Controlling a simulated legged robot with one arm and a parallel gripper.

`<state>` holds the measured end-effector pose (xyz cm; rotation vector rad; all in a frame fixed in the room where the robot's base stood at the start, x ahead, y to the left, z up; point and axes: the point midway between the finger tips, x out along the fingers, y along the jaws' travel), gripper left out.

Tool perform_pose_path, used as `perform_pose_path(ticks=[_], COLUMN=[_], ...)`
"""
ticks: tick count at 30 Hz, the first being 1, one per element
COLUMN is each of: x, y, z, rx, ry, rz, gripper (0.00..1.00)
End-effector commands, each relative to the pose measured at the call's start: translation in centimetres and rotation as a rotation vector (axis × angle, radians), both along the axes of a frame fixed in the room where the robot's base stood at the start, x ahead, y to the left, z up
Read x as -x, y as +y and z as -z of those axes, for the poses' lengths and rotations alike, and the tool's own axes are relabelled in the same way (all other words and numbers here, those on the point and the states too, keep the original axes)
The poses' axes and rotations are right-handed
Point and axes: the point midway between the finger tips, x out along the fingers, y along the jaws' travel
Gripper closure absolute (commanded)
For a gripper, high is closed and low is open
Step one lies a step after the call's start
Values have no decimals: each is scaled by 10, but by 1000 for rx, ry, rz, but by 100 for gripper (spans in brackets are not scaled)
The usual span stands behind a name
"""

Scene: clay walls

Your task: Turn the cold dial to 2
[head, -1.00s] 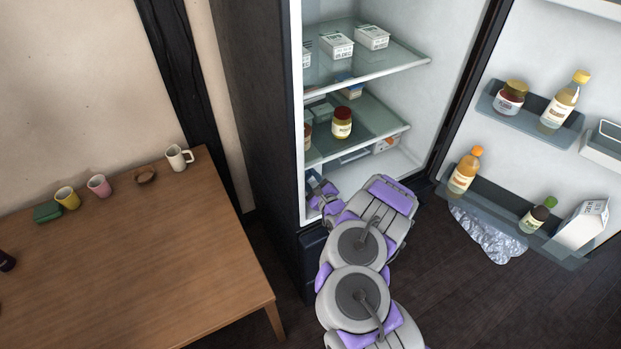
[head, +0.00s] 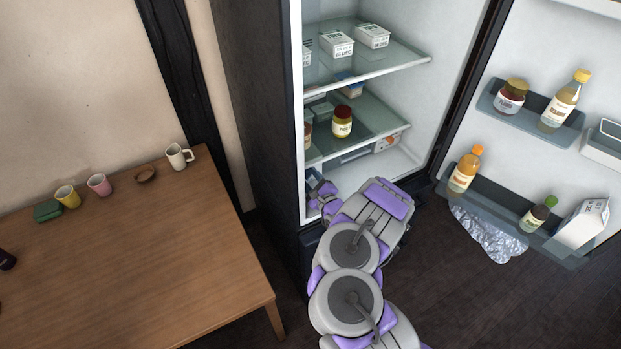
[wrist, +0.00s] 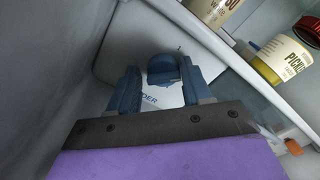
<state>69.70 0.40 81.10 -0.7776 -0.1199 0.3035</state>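In the wrist view, a dark blue-grey knob (wrist: 163,68), which looks like the cold dial, stands on a pale panel (wrist: 118,52). Printed letters ending in "DER" show below the knob; no number can be read. My gripper (wrist: 158,88) has its two blue fingers apart, one on each side of the knob. A small gap shows at the left finger; whether the right finger touches the knob I cannot tell. In the head view, my gripper (head: 322,196) is low inside the open fridge at the left wall, and the knob is hidden there.
A pickle jar (head: 342,121) stands on the lower glass shelf (head: 385,128), close above my arm; it also shows in the wrist view (wrist: 284,58). The fridge door (head: 480,125) is open on the right, with bottles in its racks. A wooden table (head: 130,265) stands left.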

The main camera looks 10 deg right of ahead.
Motion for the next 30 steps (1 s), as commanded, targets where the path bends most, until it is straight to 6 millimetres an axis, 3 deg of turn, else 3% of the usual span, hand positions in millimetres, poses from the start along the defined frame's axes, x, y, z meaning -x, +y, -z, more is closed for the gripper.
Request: perform_pose_path(ticks=[4, 16, 30], x=[0, 9, 94], y=[-1, -7, -34], z=[-1, -2, -3], rx=[0, 0, -4], ry=[-1, -1, 2], rz=[1, 7, 8], gripper=[36, 36, 36])
